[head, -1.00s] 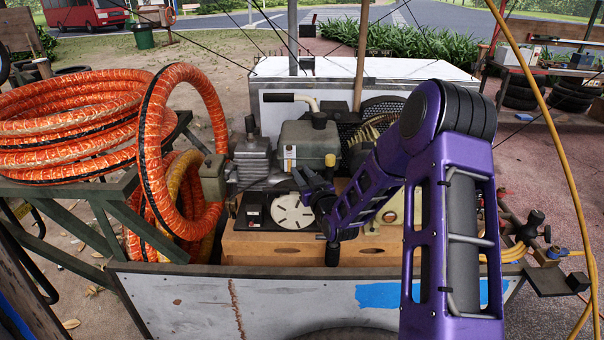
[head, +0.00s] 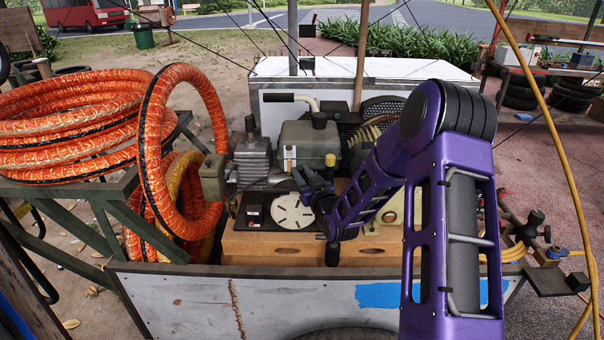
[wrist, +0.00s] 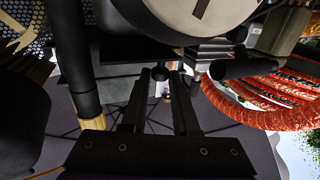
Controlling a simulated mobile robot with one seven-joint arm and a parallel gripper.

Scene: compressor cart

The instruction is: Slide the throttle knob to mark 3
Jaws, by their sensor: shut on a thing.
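My gripper (head: 300,178) reaches in from the right, low in front of the engine on the cart. In the wrist view its two dark fingers (wrist: 160,78) are close together, with a small pale piece (wrist: 160,89) between them. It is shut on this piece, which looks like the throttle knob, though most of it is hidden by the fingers. A small yellow and white strip (head: 289,158) stands on the engine front just above the fingertips. I cannot read any mark numbers or tell which mark the knob is at.
A pale slotted disc (head: 293,213) and a black box (head: 253,211) lie on the wooden box (head: 285,246) below my gripper. The grey engine housing (head: 303,138) is behind. Orange hoses (head: 148,150) crowd the left. The cart's front panel (head: 195,297) is nearest.

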